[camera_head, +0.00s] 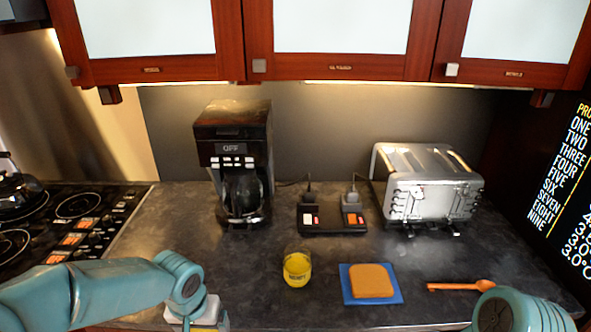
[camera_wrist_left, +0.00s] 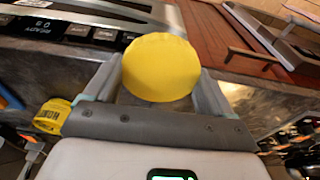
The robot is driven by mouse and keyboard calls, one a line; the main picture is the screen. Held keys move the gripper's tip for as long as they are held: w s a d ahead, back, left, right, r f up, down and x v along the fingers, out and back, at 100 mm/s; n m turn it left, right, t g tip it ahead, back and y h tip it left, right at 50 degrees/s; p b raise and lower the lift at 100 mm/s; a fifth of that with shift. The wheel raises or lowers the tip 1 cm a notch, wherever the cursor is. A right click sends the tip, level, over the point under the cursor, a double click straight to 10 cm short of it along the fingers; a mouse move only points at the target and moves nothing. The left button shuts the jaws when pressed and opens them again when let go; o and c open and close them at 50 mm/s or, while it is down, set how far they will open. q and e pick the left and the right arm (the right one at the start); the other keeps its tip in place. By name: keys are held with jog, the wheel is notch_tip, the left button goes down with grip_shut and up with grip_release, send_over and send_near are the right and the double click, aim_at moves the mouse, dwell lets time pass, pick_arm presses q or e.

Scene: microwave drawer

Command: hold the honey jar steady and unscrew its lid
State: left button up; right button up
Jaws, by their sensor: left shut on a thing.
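The honey jar (camera_head: 297,269) stands upright on the counter, a clear glass with yellow contents and a dark label. No lid shows on it, and no gripper touches it. In the left wrist view the jar (camera_wrist_left: 52,117) shows at the left edge. My left gripper (camera_wrist_left: 158,80) is shut on a round yellow lid (camera_wrist_left: 161,66), held between its two fingers, apart from the jar. In the head view only the left wrist (camera_head: 198,312) shows, at the bottom edge left of the jar; the fingers are hidden. My right arm enters at the bottom right; its gripper is out of view.
A blue board (camera_head: 351,291) with a slice of bread (camera_head: 371,280) lies right of the jar. An orange spoon (camera_head: 458,287) lies farther right. A coffee maker (camera_head: 236,150), charging dock (camera_head: 331,222) and toaster (camera_head: 428,184) stand behind. The cooktop (camera_head: 75,215) is at left.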

pick_arm(q)
jog(key=w+d+p, duration=0.1)
jog(key=w, duration=0.3)
jog(key=w+d+p, duration=0.1)
jog(key=w+d, duration=0.1)
jog(key=w, duration=0.2)
jog(key=w+d+p, duration=0.2)
jog(key=w, duration=0.3)
jog(key=shift+w+d+f, duration=0.1)
jog(key=shift+f, duration=0.05)
jog(key=shift+w+d+f, duration=0.1)
jog(key=shift+w+d, duration=0.15)
jog(key=shift+w, duration=0.25)
